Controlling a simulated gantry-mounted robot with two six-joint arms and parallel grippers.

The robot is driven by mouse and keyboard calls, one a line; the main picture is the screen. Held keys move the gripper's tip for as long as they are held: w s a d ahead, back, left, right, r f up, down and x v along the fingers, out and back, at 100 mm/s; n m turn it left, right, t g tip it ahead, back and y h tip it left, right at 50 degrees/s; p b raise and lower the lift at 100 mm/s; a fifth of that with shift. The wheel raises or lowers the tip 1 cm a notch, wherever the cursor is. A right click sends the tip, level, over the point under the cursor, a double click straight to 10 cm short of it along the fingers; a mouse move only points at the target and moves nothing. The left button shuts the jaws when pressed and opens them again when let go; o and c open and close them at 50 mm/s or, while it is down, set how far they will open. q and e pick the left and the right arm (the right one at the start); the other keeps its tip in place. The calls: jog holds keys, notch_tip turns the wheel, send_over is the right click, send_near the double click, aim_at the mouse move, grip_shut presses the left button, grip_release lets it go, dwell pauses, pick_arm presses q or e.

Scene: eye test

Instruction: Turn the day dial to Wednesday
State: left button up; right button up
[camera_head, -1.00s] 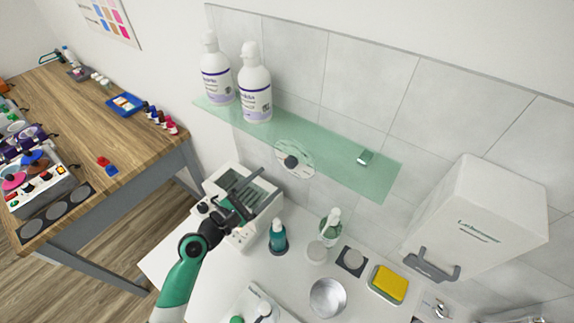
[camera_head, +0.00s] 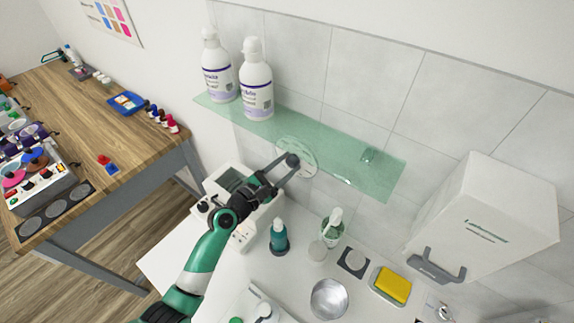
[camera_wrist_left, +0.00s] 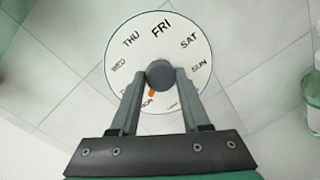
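The day dial (camera_head: 308,158) is a white round disc on the tiled wall, behind the glass shelf in the head view. In the left wrist view the disc (camera_wrist_left: 180,30) carries day names, with FRI at the top and WED on the left. Its dark grey knob (camera_wrist_left: 160,73) has an orange pointer (camera_wrist_left: 152,93) toward the label at the lower left that looks like MON. My left gripper (camera_head: 288,165) is at the knob. Its fingers (camera_wrist_left: 162,80) are apart and flank the knob; a firm grip does not show. My right gripper is out of view.
The green glass shelf (camera_head: 345,160) juts out above the dial, with two white bottles (camera_head: 256,90) on it. Below stand a teal bottle (camera_head: 278,240), a metal bowl (camera_head: 328,298) and a yellow sponge (camera_head: 392,286). A white dispenser (camera_head: 490,215) hangs at right.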

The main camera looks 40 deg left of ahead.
pick_arm(q)
grip_shut()
jog(key=shift+m, duration=0.3)
jog(key=m+p, duration=0.1)
jog(key=m, duration=0.4)
jog(key=shift+r+g, duration=0.1)
jog(key=shift+g, duration=0.2)
jog(key=m+p, duration=0.1)
jog(key=m, duration=0.4)
jog(key=shift+d+y, duration=0.1)
jog(key=shift+y, duration=0.2)
jog(key=m, duration=0.4)
jog(key=shift+m+y, duration=0.3)
jog(key=o, duration=0.8)
grip_release()
